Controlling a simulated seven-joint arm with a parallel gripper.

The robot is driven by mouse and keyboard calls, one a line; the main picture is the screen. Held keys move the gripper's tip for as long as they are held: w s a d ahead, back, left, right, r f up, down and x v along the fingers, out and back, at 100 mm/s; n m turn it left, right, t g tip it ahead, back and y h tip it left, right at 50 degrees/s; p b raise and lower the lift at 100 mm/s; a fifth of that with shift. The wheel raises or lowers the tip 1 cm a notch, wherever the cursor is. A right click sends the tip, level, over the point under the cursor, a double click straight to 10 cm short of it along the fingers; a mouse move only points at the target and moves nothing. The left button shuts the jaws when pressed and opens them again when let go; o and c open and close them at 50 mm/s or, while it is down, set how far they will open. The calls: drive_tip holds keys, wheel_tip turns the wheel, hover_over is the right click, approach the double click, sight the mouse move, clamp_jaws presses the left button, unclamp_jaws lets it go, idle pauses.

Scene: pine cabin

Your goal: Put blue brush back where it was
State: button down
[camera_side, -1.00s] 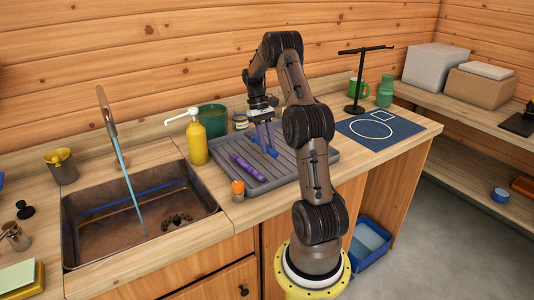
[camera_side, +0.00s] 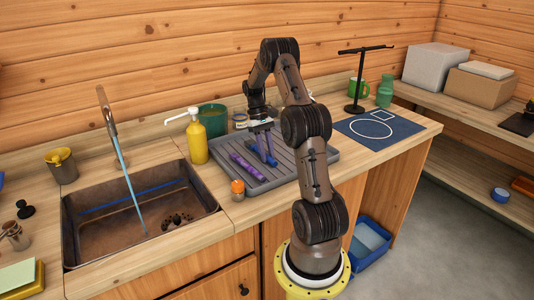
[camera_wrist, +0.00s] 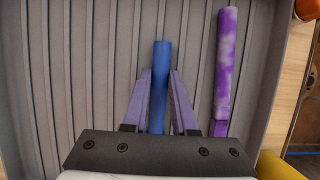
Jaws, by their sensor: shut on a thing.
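The blue brush (camera_side: 264,148) is between the lavender fingers of my gripper (camera_side: 267,160), over the grey ribbed tray (camera_side: 284,166). In the wrist view the blue brush (camera_wrist: 162,62) points away from the palm, with the fingers of my gripper (camera_wrist: 160,75) shut on its sides. Its near end is hidden by the palm. I cannot tell whether it touches the tray. A mottled purple brush (camera_side: 247,168) lies on the tray to the left of it; in the wrist view the purple brush (camera_wrist: 227,62) is to the right.
A small orange-topped jar (camera_side: 237,188) stands at the tray's front left. A yellow pump bottle (camera_side: 196,142) and green pot (camera_side: 213,119) are left and behind. The sink (camera_side: 135,215) is further left. A blue mat (camera_side: 405,128) and black stand (camera_side: 355,95) are to the right.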

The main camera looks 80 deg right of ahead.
drive_tip(key=shift+a+f, duration=0.1)
drive_tip(key=shift+f, duration=0.6)
drive_tip(key=c, duration=0.7)
unclamp_jaws()
drive_tip(key=v, duration=1.2)
drive_tip(key=w+a+r+n+t+h, duration=0.1)
drive_tip(key=w+a+r, duration=0.25)
drive_tip(key=a, duration=0.25)
drive_tip(key=w+a+r+n+h, duration=0.1)
drive_tip(key=w+a+r, duration=0.1)
drive_tip(key=a+r, duration=0.3)
drive_tip(key=a+r+n+t+h, duration=0.2)
drive_tip(key=a+r+n, duration=0.15)
drive_tip(key=a, duration=0.95)
drive_tip(key=s+a+f+n+t, duration=0.1)
drive_tip(key=s+a+f+t, duration=0.1)
drive_tip(key=s+a, duration=0.3)
drive_tip(key=s+a+f+n+t, duration=0.2)
drive_tip(key=s+a, duration=0.4)
drive_tip(key=a, duration=0.5)
drive_tip(key=shift+a+t+y, duration=0.4)
drive_tip(key=shift+t, duration=0.5)
drive_tip(key=shift+n, duration=0.25)
